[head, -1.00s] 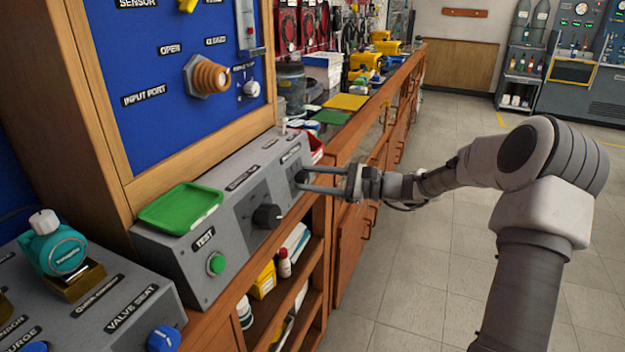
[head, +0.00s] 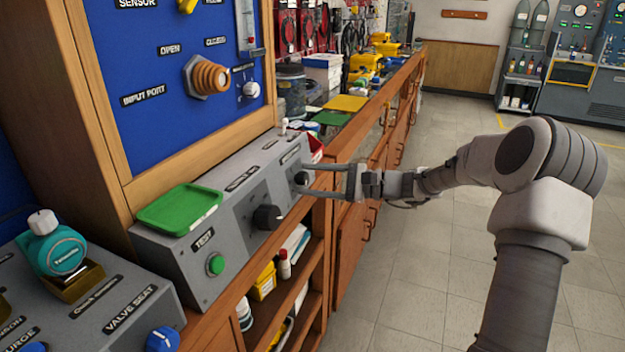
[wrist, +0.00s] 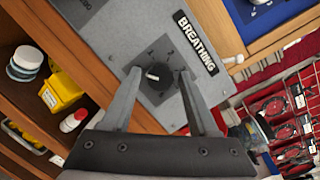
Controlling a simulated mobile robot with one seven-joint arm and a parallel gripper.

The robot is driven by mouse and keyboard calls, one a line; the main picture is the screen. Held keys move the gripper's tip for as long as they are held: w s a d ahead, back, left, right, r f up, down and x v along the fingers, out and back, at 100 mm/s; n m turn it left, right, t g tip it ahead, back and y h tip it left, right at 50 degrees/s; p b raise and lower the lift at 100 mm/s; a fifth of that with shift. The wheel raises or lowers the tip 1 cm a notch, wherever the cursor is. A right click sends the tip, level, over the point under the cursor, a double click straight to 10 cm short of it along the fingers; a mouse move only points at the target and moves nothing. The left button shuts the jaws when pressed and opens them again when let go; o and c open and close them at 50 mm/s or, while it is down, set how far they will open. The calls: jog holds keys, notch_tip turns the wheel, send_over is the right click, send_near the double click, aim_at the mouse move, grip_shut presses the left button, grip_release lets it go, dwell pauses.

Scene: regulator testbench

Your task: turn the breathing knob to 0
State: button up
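The breathing knob (wrist: 155,75) is a small dark round knob with a light mark, on a dark square plate beside the BREATHING label (wrist: 196,43). In the head view it sits at the far right of the grey panel's sloped front (head: 301,178). My gripper (wrist: 159,73) is open, with its fingertips on either side of the knob. The left finger looks close to the knob, and a gap shows on the right. In the head view the gripper (head: 306,180) reaches the panel from the right. Whether a finger touches the knob is not clear.
A second dark knob (head: 267,217) and a green TEST button (head: 216,264) are on the same panel. A green tray (head: 180,208) lies on its top, and a small toggle (head: 284,126) stands near its far end. Open shelves with bottles lie below.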

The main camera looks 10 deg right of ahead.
jog(key=shift+o, duration=0.6)
jog(key=shift+d, duration=0.15)
jog(key=p+v, duration=0.3)
jog(key=v, duration=1.4)
jog(key=shift+s+p, duration=0.15)
jog(key=shift+p, duration=0.2)
